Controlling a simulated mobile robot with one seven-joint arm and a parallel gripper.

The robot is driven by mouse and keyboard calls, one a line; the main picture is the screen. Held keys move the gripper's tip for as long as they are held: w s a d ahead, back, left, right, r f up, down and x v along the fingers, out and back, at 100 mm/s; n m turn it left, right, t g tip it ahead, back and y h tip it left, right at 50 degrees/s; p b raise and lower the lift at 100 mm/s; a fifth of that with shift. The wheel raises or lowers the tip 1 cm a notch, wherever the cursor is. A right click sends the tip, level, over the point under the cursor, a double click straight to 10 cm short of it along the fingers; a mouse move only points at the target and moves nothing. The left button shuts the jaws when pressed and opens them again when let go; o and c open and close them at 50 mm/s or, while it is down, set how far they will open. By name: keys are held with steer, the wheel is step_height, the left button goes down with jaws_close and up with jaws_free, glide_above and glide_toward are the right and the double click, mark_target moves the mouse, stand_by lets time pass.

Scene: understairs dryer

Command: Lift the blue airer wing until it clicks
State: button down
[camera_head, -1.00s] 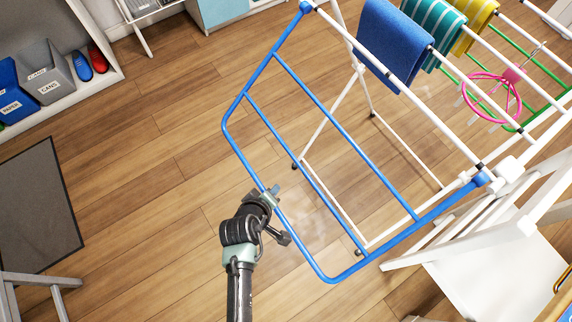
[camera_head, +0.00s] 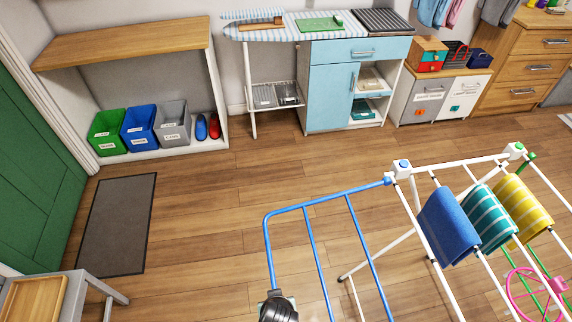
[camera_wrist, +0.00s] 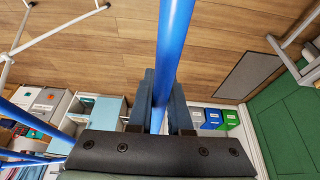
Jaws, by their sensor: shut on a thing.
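The blue airer wing (camera_head: 269,245) extends left from the white airer, joined at a corner joint with a blue cap (camera_head: 402,166). Its near part runs out of the bottom of the head view. My gripper (camera_wrist: 162,95) is shut on the wing's outer blue rail (camera_wrist: 173,40), with one finger on each side of it in the wrist view. In the head view only the dark wrist (camera_head: 278,308) shows at the bottom edge, and the fingers are hardly visible there. The joint's inside is hidden, so its catch cannot be seen.
Blue, teal-striped and yellow-striped towels (camera_head: 448,228) hang on the airer, with a pink round hanger (camera_head: 530,290) beneath. A grey mat (camera_head: 118,225) lies at left beside a grey stool (camera_head: 75,290). Bins stand under a shelf behind. The floor between is clear.

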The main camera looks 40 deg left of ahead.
step_height(320, 180, up, 11)
steer(key=s+a+g+y+p, duration=0.1)
steer(key=p, duration=0.7)
steer(key=shift+s+f, duration=0.15)
steer(key=shift+s, duration=0.15)
steer(key=c, duration=0.8)
jaws_free()
steer(key=shift+a, duration=0.1)
steer(key=shift+c, duration=0.2)
steer(key=shift+w, duration=0.1)
steer(key=v, duration=1.3)
steer(key=shift+w, duration=0.1)
